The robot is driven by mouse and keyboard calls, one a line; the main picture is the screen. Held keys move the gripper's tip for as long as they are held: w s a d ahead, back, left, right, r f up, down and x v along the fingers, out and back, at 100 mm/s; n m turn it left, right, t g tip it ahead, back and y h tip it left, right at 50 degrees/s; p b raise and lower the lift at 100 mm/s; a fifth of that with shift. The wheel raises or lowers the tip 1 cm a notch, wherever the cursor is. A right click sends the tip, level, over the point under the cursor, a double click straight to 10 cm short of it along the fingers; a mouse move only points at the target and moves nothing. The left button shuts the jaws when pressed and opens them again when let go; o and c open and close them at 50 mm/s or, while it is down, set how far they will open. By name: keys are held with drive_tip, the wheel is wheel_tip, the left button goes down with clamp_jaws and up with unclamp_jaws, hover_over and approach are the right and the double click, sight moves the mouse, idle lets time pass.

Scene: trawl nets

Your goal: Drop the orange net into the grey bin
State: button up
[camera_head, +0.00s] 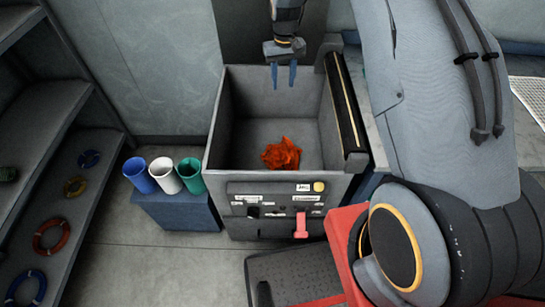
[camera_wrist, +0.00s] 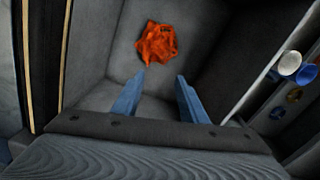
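The orange net (camera_head: 282,154) lies crumpled on the floor of the grey bin (camera_head: 215,130). In the wrist view the net (camera_wrist: 157,43) is a bunched orange heap beyond my fingertips, inside the bin (camera_wrist: 95,55). My gripper (camera_head: 283,86) is above the bin with its blue fingers pointing down. The fingers are apart with nothing between them, as the wrist view of the gripper (camera_wrist: 160,78) also shows. The net is apart from the fingers.
Blue, white and green cups (camera_head: 165,175) stand on a blue box (camera_head: 178,211) left of the bin. A shelf (camera_head: 62,165) with several coloured rings is at the far left. The bin's front panel bears labels and a red handle (camera_head: 301,225).

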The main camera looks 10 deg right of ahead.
drive_tip(key=o, duration=0.8)
drive_tip(key=shift+r, duration=0.1)
wheel_tip(320, 180, up, 5)
drive_tip(key=shift+r+p, duration=0.15)
drive_tip(key=shift+p, duration=0.9)
drive_tip(key=shift+r+b, duration=1.5)
drive_tip(key=shift+r, duration=2.4)
